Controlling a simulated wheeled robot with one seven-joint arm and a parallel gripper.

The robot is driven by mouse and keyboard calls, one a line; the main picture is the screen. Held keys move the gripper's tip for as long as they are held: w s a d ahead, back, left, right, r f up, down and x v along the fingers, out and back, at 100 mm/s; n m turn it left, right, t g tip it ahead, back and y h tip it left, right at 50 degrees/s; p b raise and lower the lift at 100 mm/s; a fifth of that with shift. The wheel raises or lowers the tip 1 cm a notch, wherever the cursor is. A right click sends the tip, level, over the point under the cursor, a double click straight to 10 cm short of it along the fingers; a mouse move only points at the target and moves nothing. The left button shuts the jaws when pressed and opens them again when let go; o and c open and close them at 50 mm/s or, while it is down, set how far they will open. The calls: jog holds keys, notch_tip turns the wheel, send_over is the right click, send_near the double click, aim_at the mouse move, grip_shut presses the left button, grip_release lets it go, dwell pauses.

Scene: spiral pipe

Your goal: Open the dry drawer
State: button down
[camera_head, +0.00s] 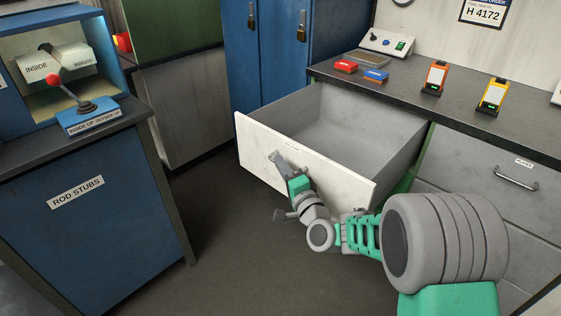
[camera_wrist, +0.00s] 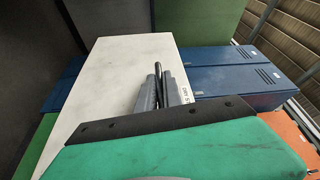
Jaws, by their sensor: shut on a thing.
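The dry drawer (camera_head: 240,142) has a white front and grey inner walls, and it stands pulled far out from under the counter. Its inside looks empty. My gripper (camera_head: 275,157) is at the drawer's front face, shut on the drawer's handle, which is mostly hidden by the fingers in the head view. In the wrist view, my gripper's fingers (camera_wrist: 159,88) close around the dark bar handle (camera_wrist: 157,68) on the white drawer front (camera_wrist: 112,75). Part of a label shows beside the fingers there.
The grey counter (camera_head: 460,115) holds orange and yellow devices, red and blue blocks and a switch box. Another drawer with a bar handle (camera_head: 515,178) is shut at right. A blue rod stubs cabinet (camera_head: 85,225) stands at left. Open floor (camera_head: 205,240) lies between.

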dwell(0.3)
jog(key=c, duration=1.7)
grip_release()
jog(key=shift+d, duration=0.15)
jog(key=shift+o, duration=1)
jog(key=b+v, duration=0.1)
jog(key=v, duration=0.6)
jog(key=shift+s, duration=0.4)
